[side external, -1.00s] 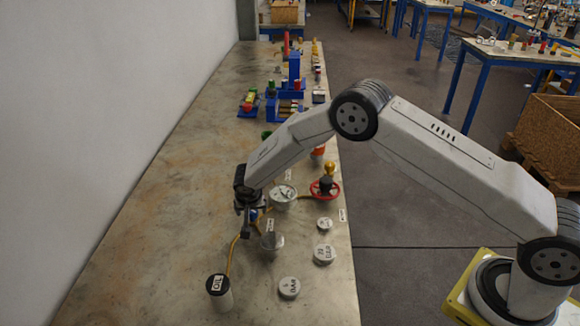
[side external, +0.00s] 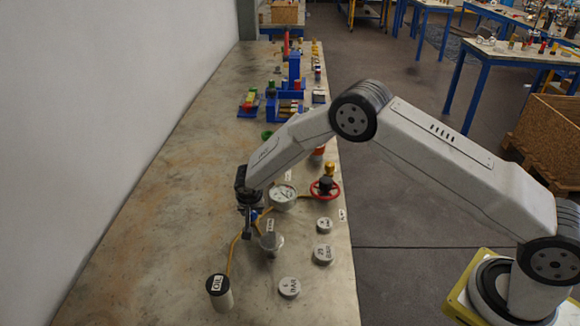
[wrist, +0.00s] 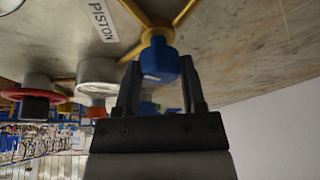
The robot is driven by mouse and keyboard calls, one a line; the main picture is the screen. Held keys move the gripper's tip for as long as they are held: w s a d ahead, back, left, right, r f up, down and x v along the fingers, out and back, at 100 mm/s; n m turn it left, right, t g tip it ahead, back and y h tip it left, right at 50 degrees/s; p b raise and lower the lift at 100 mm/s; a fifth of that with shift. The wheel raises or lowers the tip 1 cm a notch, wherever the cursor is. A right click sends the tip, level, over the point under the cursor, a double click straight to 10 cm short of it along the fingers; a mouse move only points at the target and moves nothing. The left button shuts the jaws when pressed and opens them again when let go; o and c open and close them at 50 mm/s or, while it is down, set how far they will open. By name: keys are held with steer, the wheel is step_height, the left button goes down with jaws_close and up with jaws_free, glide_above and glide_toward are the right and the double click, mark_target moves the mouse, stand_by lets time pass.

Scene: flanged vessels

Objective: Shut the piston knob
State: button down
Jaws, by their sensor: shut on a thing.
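The piston knob (wrist: 159,60) is blue and sits on a yellow pipe junction in the wrist view. A white label reading PISTON (wrist: 101,19) lies beside it on the bench. My gripper (wrist: 158,72) has one finger on each side of the blue knob and is shut on it. In the side external view my gripper (side external: 249,228) points down at the bench, left of the dial gauge. Only a small bit of the blue knob (side external: 258,211) shows there, the rest being hidden by my gripper.
A white dial gauge (side external: 283,196) and a red handwheel (side external: 324,189) stand to the right. An oil canister (side external: 219,292) stands in front, with several round weights (side external: 289,287) to its right. Blue fixtures stand further back. The bench's left side is clear.

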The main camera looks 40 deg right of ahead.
steer(key=shift+n, duration=0.3)
steer(key=shift+n+t+y, duration=0.4)
steer(key=shift+n+y, duration=0.1)
steer(key=shift+n, duration=0.7)
steer(key=shift+d+n+y, duration=0.1)
steer(key=shift+n+y, duration=0.5)
steer(key=shift+n, duration=1.5)
steer(key=shift+c, duration=0.9)
jaws_free()
steer(key=shift+s+r, duration=0.1)
steer(key=shift+r, duration=0.05)
steer(key=v, duration=0.7)
steer(key=shift+r, duration=0.25)
steer(key=shift+s+d, duration=0.15)
steer(key=shift+s, duration=0.05)
